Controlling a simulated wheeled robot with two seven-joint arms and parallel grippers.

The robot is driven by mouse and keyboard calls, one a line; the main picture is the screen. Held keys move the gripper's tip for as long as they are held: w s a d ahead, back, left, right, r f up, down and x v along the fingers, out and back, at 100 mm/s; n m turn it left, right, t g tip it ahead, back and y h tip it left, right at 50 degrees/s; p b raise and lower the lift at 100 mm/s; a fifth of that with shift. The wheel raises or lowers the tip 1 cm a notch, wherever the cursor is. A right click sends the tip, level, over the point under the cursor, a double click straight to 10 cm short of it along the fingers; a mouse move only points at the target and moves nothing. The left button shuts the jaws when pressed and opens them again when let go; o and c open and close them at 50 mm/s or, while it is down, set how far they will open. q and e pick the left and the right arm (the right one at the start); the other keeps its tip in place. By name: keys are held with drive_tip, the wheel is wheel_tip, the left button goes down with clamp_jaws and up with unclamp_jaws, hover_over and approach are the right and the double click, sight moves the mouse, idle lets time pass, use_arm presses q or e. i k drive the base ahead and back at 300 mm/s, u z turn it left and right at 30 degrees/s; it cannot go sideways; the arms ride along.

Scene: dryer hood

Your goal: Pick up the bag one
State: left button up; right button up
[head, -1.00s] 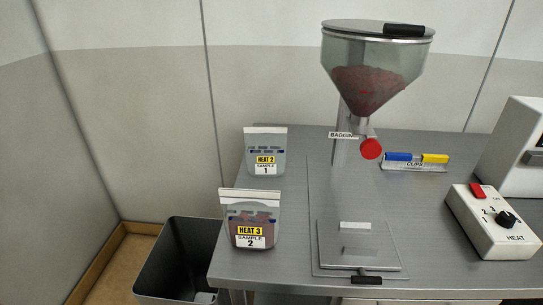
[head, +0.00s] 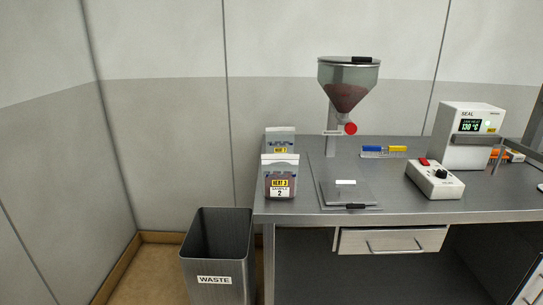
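Two clear bags with white tops stand upright at the left end of the steel table. The rear bag (head: 279,137) has a yellow heat label. Its lower part is hidden behind the front bag, so its sample number does not show now; a second ago it read SAMPLE 1. The front bag (head: 280,169) reads HEAT 3, SAMPLE 2 and has reddish contents. The two bags overlap in this view; I cannot tell whether they touch. Neither of my grippers is in view.
A hopper (head: 348,85) with red material and a red knob stands behind a flat plate (head: 345,193). Blue and yellow clips (head: 384,150), a heat control box (head: 434,178) and a sealer (head: 467,135) reading 130 °C are to the right. A waste bin (head: 217,255) stands left of the table.

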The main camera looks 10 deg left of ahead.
sight(278, 140)
drive_tip(key=u, duration=0.65)
drive_tip(key=i, duration=1.2)
drive_tip(key=z, duration=0.5)
